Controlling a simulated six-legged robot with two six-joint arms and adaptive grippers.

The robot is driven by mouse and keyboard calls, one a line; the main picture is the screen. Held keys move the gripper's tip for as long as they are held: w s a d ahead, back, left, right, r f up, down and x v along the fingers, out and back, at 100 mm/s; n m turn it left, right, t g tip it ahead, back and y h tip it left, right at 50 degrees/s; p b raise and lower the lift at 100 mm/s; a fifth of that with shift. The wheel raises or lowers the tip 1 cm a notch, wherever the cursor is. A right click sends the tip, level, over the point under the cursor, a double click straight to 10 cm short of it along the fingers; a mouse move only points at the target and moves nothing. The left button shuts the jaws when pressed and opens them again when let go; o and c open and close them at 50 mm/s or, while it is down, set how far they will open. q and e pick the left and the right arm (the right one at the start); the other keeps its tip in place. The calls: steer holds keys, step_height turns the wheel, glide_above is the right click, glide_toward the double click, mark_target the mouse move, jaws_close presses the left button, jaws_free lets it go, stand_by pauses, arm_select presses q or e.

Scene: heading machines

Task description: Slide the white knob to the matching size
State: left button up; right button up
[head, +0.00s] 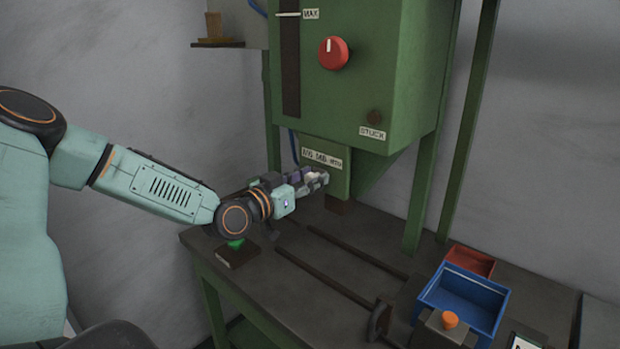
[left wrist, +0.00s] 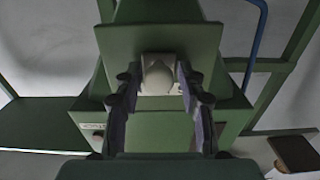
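The green machine (head: 390,75) stands on the dark table. A white knob (left wrist: 157,76) shows in the left wrist view in front of its green panel, between the two fingers of my left gripper (left wrist: 159,80). In the head view my left gripper (head: 318,178) reaches to the panel just below a white size label (head: 322,158), whose print is too small to read surely. The fingers are apart, one on each side of the knob; I cannot tell whether they touch it. The gripper hides most of the knob in the head view. My right gripper is not in view.
A red dial (head: 333,53) and a label reading "STUCK" (head: 372,132) are on the machine. A green button box (head: 237,254) sits at the table's left edge. Dark rails (head: 325,276) run along the table. A blue bin (head: 462,297) and red bin (head: 469,261) stand right.

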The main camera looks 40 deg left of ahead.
arm_select(q)
steer(key=shift+w+f, duration=0.1)
steer(key=shift+w, duration=0.1)
steer(key=shift+c, duration=0.7)
steer(key=shift+s+d, duration=0.1)
steer(key=shift+s, duration=0.05)
steer(key=c, duration=0.3)
jaws_close()
steer(key=shift+r, duration=0.2)
